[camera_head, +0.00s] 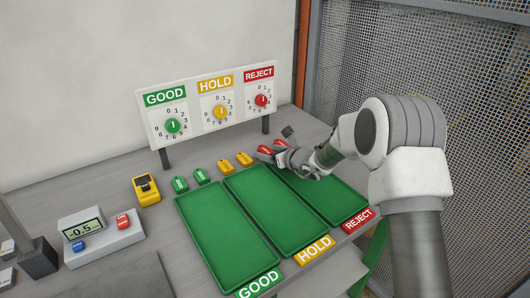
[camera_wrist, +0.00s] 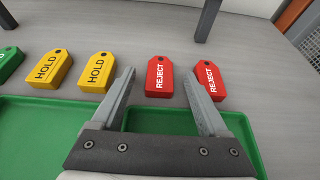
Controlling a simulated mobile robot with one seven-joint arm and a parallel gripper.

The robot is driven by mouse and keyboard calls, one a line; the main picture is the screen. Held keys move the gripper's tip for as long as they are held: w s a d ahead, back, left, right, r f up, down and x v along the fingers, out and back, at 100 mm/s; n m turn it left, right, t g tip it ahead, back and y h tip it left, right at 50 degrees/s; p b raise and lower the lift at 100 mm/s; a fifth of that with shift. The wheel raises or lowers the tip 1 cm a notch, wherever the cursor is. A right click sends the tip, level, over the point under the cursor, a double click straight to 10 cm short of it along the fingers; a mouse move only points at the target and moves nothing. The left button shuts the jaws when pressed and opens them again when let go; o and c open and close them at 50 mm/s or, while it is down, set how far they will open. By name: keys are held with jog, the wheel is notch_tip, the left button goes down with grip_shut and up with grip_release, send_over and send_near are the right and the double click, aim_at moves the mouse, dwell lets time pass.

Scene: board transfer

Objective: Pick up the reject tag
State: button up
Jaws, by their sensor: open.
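Two red REJECT tags lie side by side on the grey bench behind the trays. In the wrist view the left red tag (camera_wrist: 160,77) shows between my gripper's fingertips (camera_wrist: 160,74). The right red tag (camera_wrist: 211,80) lies just outside the right finger, which partly overlaps its left edge. My gripper is open and holds nothing. I cannot tell whether the fingers are down level with the tag. In the head view a red tag (camera_head: 265,150) shows beside my gripper, which partly hides the pair.
Yellow HOLD tags (camera_wrist: 97,72) lie left of the red ones, with green tags (camera_head: 180,184) further left. Three green trays (camera_head: 230,230) lie in front. The dial board (camera_head: 212,101) stands behind on dark legs. A mesh fence (camera_head: 440,60) is at the right.

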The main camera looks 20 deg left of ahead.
grip_shut()
dwell(0.4)
